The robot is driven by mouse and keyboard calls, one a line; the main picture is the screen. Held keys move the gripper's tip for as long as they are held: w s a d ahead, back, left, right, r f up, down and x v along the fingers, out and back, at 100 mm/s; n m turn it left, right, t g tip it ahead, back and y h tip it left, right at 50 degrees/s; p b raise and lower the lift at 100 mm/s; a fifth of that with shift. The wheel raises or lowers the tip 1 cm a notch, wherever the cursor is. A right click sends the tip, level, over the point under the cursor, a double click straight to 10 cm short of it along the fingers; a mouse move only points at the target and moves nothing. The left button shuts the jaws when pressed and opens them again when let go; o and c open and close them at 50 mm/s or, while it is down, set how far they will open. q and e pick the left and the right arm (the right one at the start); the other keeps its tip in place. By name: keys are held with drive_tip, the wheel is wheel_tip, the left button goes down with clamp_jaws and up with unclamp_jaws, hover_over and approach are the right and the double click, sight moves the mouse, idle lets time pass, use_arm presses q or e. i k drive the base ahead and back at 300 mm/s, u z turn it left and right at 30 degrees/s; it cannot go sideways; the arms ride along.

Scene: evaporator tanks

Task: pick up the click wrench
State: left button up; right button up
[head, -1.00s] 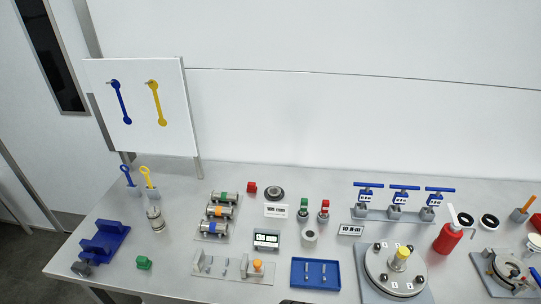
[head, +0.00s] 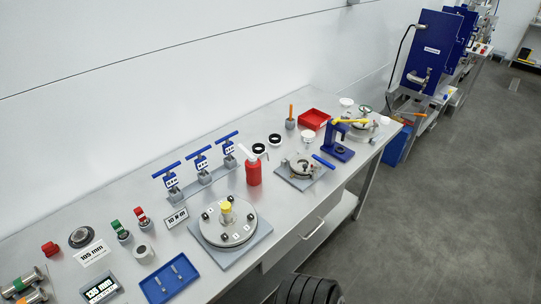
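I cannot tell for sure which tool is the click wrench. A blue stand (head: 335,146) toward the right end of the bench carries a yellow bar-shaped tool (head: 350,121) across its top. A tool with a blue handle (head: 322,161) lies at a round clamped fitting (head: 301,168) in front of it. Three blue T-handled tools (head: 201,161) with white labels stand upright in a grey rack near the wall. Neither of my grippers can be made out in the head view.
A round plate with a yellow knob (head: 226,208), a red bottle (head: 253,172), a blue tray (head: 169,280) and a red tray (head: 313,119) stand on the bench. Blue machines (head: 433,50) stand beyond its far end. Grey floor (head: 440,200) right of the bench is clear.

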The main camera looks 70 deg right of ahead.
sight(201, 163)
drive_tip(key=z, duration=2.1)
